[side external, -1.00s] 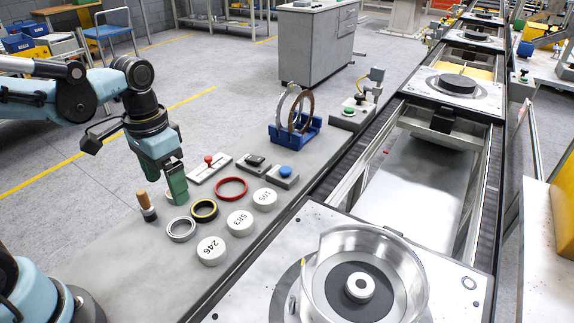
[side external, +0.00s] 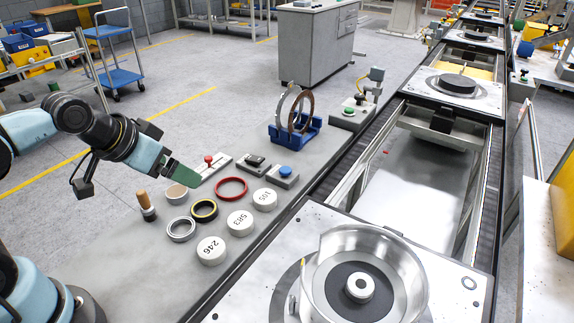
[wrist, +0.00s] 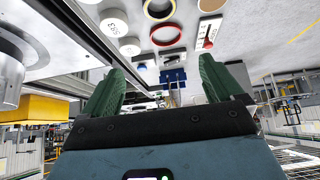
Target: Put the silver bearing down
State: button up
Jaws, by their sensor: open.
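The silver bearing (side external: 181,229), a shiny ring, lies flat on the grey bench, left of a black ring with a yellow inner edge (side external: 204,210). My gripper (side external: 183,173) is above the bench, up and behind the bearing, apart from it. It is tilted, with its green fingers pointing right. In the wrist view its two green fingers (wrist: 160,78) are spread wide with nothing between them. I cannot make out the silver bearing in the wrist view.
Around the bearing are a wooden-handled tool (side external: 147,206), a tan-topped disc (side external: 177,194), a red ring (side external: 231,188) and numbered white discs (side external: 240,223). A blue stand (side external: 295,133) holds upright rings. A conveyor pallet with a metal housing (side external: 330,290) is at right.

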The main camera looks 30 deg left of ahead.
aim_at(182, 231)
dwell(0.3)
jog(key=shift+s+a+f+n+g, duration=0.15)
jog(key=shift+f+n+g, duration=0.95)
jog(key=shift+f, duration=1.2)
jog(key=shift+s+a+f+n+g, duration=0.2)
jog(key=shift+f+n+g, duration=0.55)
jog(key=shift+f+g, duration=1.05)
jog(key=shift+s+a+f+n+g, duration=0.15)
jog(key=shift+f+n+g, duration=0.7)
jog(key=shift+f, duration=1.9)
jog(key=c, duration=1.3)
jog(key=shift+r, duration=0.1)
